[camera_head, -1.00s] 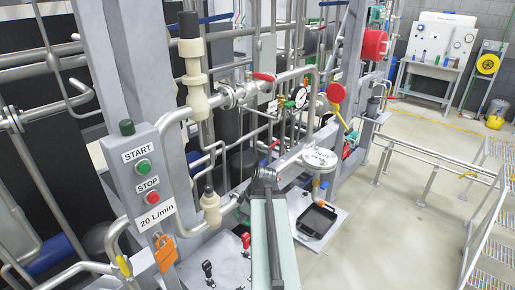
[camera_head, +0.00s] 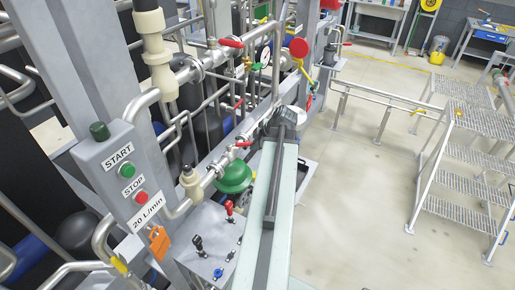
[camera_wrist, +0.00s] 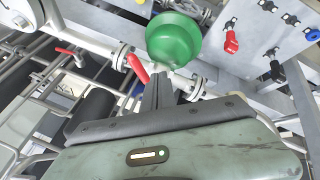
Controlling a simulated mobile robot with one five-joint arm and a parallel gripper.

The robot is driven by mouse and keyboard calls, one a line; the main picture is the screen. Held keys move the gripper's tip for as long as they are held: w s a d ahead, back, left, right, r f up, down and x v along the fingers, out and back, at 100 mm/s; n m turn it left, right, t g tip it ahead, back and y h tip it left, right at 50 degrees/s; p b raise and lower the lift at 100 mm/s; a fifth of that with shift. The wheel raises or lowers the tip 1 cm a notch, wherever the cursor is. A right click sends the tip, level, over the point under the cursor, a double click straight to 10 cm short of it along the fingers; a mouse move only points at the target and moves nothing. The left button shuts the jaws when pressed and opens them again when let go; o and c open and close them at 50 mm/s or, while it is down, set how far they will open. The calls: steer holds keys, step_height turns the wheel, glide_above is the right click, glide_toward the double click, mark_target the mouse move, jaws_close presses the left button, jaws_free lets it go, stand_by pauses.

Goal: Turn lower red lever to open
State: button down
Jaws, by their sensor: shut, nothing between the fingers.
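The lower red lever (camera_head: 243,144) sits on the lower metal pipe, just above a green funnel-like bowl (camera_head: 233,178). In the wrist view the red lever (camera_wrist: 138,68) stands close to the left of my gripper (camera_wrist: 159,76), beside the pipe flange. My gripper is shut with nothing between its fingers; whether it touches the lever I cannot tell. The green bowl (camera_wrist: 173,40) is just beyond the fingertips. In the head view my arm reaches up to the right of the lever, and my fingertips are not clear there.
Another red lever (camera_head: 231,43) is on the upper pipe. A panel with small red, black and blue knobs (camera_head: 212,245) lies below the bowl. The START/STOP box (camera_head: 125,170) stands at the left. Pipes crowd the lever; open floor (camera_head: 370,190) lies to the right.

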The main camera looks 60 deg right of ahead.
mark_target(250, 143)
steer(key=w+d+f+b, duration=0.1)
steer(key=w, duration=0.1)
steer(key=w+d+f+b, duration=0.1)
steer(key=w+d+f, duration=0.1)
steer(key=shift+d+f, duration=0.2)
steer(key=shift+d, duration=0.05)
